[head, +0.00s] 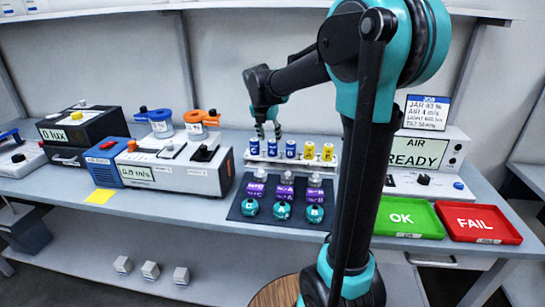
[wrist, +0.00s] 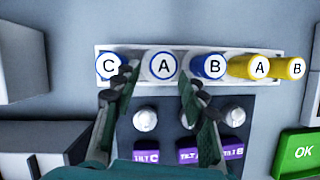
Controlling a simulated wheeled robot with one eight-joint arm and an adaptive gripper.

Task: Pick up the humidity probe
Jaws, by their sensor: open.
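A white rack (head: 333,164) on the bench holds a row of upright capped cylinders: blue ones marked C (head: 254,147), A (head: 272,148) and B (head: 290,149), then yellow ones A (head: 309,150) and B (head: 327,152). No legible label says humidity, so I cannot tell which is the humidity probe. My gripper (head: 268,131) is above the rack's left part, by blue C and A. In the wrist view, my gripper (wrist: 159,82) is open and empty, pointing down, with its fingers either side of blue A (wrist: 163,66). Contact is not visible.
A dark mat (head: 240,199) with purple tilt blocks (head: 285,192) and teal knobs lies in front of the rack. Instrument boxes (head: 180,166) and lidded jars (head: 160,123) stand left. A green OK tray (head: 409,218) and red FAIL tray (head: 478,222) are right.

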